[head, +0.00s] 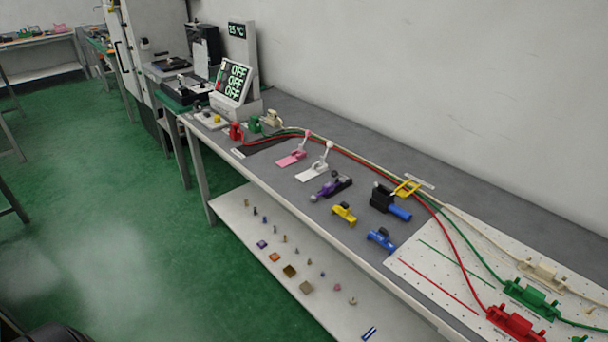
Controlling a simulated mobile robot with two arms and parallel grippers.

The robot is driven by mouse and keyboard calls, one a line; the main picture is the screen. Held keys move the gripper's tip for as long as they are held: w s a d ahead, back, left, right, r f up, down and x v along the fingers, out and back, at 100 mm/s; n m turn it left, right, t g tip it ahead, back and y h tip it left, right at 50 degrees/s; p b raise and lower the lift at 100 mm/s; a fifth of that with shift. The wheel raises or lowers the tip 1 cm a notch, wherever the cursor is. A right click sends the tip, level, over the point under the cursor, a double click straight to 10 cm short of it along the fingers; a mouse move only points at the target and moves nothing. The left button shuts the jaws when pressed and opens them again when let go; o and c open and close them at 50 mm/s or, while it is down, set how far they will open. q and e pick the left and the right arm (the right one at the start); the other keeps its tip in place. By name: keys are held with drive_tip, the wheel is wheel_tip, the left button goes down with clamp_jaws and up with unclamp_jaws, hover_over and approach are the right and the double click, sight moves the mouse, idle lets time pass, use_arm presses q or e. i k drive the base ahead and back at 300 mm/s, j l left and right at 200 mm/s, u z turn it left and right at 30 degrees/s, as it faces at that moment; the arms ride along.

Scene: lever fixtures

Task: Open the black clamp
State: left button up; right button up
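A black clamp block with a blue handle (384,197) stands on the grey workbench (290,125), right of the middle. Its blue handle points down to the right. Left of it lies a purple fixture with black parts (331,187); I cannot tell from this distance whether either one is open or closed. Neither of my grippers is in view.
Nearby on the bench are pink (293,156) and white (313,173) lever clamps, a yellow fixture (344,214) and a blue fixture (381,238). Cables run behind them to a white perforated board (430,268). Small parts lie on the lower shelf (235,215). Green floor is clear.

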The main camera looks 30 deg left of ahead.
sight(334, 173)
drive_tip(key=u, duration=0.75)
drive_tip(key=i, duration=0.65)
drive_tip(key=i+l+u, duration=0.1)
drive_tip(key=i, duration=0.5)
